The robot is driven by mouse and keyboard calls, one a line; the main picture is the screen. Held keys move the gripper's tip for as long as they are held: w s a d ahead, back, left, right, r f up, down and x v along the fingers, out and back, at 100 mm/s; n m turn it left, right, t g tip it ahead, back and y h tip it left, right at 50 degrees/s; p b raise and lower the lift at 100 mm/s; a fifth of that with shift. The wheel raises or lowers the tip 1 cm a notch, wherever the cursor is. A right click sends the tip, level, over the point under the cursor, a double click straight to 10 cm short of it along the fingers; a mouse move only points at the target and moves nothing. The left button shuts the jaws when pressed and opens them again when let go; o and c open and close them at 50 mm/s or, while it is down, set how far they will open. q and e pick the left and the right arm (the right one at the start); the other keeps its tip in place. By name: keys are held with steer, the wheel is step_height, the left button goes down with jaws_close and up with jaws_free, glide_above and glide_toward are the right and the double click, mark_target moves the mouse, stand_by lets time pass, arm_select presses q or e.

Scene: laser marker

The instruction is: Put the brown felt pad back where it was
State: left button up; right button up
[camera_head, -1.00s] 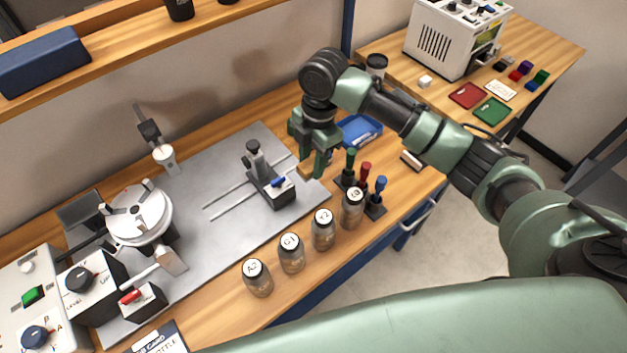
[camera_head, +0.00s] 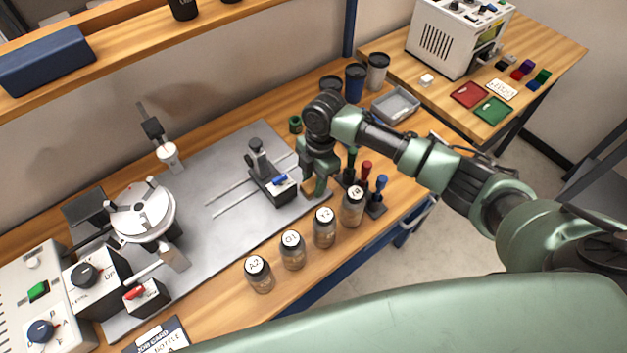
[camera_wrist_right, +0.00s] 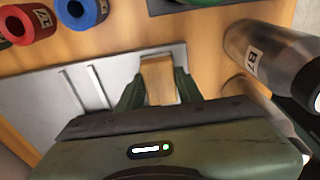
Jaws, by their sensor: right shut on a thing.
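My right gripper (camera_head: 316,184) is shut on the brown felt pad (camera_head: 309,187), a small tan-brown block. It is near the right edge of the grey metal plate (camera_head: 235,235), between the black slide fixture and the stand of coloured-handled tools. In the right wrist view the pad (camera_wrist_right: 158,80) sits between the two fingers (camera_wrist_right: 158,92), with its far end sticking out past them. I cannot tell whether the pad touches the surface below. My left gripper is not in view.
Labelled jars (camera_head: 291,250) stand in a row along the plate's front edge. The tool stand (camera_head: 375,207) is close to the right of the gripper. The slide fixture (camera_head: 270,182) is close on the left. A grey tray (camera_head: 395,104) and dark cups (camera_head: 355,82) are behind the arm.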

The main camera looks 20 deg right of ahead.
steer(key=o, duration=1.2)
steer(key=shift+f, duration=0.1)
steer(key=shift+r, duration=0.25)
step_height(320, 180, up, 12)
steer(key=d+b, duration=0.1)
steer(key=shift+w+d+f, duration=0.15)
steer(key=shift+w+d, duration=0.05)
